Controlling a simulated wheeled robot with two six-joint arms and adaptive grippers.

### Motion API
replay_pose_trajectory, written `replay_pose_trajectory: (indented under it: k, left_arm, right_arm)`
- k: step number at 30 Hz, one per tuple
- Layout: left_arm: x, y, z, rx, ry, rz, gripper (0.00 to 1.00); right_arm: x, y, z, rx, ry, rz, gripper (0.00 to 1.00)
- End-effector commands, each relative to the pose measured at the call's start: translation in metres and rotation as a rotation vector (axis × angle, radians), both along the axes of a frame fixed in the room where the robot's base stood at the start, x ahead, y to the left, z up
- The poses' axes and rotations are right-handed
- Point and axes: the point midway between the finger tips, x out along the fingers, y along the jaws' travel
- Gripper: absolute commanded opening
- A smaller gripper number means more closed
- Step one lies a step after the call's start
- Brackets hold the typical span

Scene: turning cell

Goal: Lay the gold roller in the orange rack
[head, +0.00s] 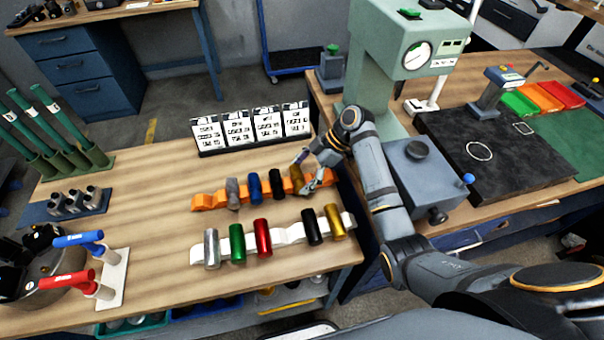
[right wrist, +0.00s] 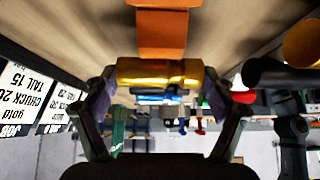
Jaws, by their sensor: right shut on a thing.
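The orange rack (head: 205,201) lies across the bench, with a grey, a blue and a black roller on it. My right gripper (head: 307,171) is at the rack's right part, shut on a gold roller (head: 296,175). In the right wrist view, the gold roller (right wrist: 158,72) lies crosswise between the two fingers, right by the orange rack (right wrist: 160,38). I cannot tell whether it rests fully in the rack's seat. My left gripper is out of view.
A white rack (head: 287,236) in front holds silver, green, red, black and another gold roller (head: 334,220). Job cards (head: 253,130) stand behind the orange rack. A green machine (head: 370,85) stands right.

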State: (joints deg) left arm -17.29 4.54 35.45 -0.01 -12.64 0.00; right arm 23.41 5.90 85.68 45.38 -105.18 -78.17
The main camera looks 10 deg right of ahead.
Motion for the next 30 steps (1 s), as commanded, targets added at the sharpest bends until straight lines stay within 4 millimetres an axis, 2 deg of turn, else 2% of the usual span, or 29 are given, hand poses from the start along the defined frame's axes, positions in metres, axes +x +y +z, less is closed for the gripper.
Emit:
replay_pose_trajectory:
  k: [5,6,9,21,23,30]
  left_arm:
    - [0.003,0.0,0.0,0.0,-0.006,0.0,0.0]
    - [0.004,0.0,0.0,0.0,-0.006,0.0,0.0]
    - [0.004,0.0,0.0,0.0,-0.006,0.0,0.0]
    - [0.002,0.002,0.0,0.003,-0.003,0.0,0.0]
    - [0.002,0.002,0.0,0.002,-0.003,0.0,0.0]
    - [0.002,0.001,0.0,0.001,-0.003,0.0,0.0]
  right_arm:
    - [0.0,0.0,-0.003,0.0,0.0,0.0,0.45]
    - [0.0,0.0,-0.003,0.0,0.0,0.0,0.87]
    - [0.0,0.0,-0.003,0.0,0.0,0.0,1.0]
    - [0.0,0.0,0.001,0.0,-0.001,0.0,1.0]
    - [0.001,0.0,0.009,0.001,-0.003,0.0,1.0]
    - [0.001,0.0,0.062,0.0,-0.005,0.0,1.0]
